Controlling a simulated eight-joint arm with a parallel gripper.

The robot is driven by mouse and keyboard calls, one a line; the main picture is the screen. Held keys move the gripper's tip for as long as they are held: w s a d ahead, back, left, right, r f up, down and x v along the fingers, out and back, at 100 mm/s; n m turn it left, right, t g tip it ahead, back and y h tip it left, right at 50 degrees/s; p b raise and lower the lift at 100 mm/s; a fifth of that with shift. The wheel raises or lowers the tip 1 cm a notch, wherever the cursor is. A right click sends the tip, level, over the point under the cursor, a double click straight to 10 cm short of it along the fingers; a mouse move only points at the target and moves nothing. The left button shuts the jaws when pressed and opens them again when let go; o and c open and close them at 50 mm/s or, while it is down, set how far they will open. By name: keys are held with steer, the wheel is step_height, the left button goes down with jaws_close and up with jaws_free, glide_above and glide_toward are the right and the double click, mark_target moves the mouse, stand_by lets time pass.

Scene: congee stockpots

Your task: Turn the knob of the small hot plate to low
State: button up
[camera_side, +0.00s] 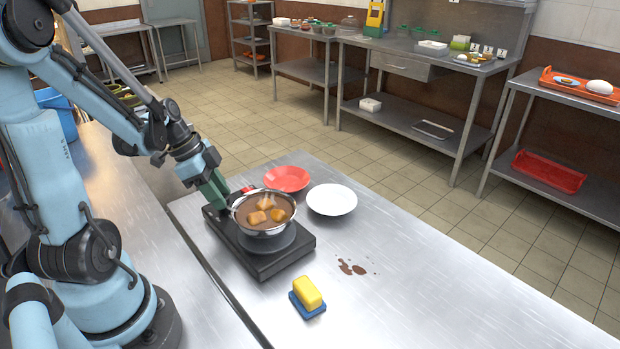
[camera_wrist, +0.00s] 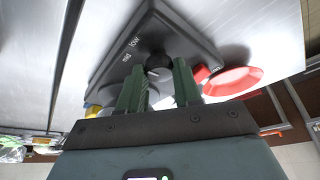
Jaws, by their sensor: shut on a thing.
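The small black hot plate (camera_side: 262,262) stands on the steel table, and its corner with the words "low" and "mid" shows in the wrist view (camera_wrist: 180,32). A metal pot (camera_side: 262,229) of brown liquid with several orange-brown pieces sits on it. My gripper (camera_side: 222,200) reaches down at the plate's far left side, and its fingertips are hidden behind the pot in the side view. In the wrist view the green fingers (camera_wrist: 157,68) are shut on the dark round knob (camera_wrist: 158,61), one on each side. I cannot tell which setting the knob points to.
A red plate (camera_side: 286,178) and a white plate (camera_side: 331,200) lie behind the pot. A yellow sponge (camera_side: 308,292) on a blue base and a brown spill (camera_side: 352,268) are in front. The table's right side is clear.

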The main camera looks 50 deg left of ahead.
steer(key=shift+m+g, duration=0.3)
steer(key=shift+m, duration=0.3)
steer(key=o, duration=1)
steer(key=shift+o, duration=0.2)
steer(key=v, duration=1.2)
steer(key=shift+a, duration=0.15)
steer(key=w+d+f+n+t+y, duration=0.1)
steer(key=w+d+n+t, duration=0.1)
steer(key=d, duration=0.8)
steer(key=w+d+f+n+t+y, duration=0.1)
steer(key=w+d+n+t+y, duration=0.1)
steer(key=w+d+n, duration=0.2)
steer(key=d+n, duration=0.3)
steer(key=d, duration=0.3)
steer(key=shift+w, duration=0.3)
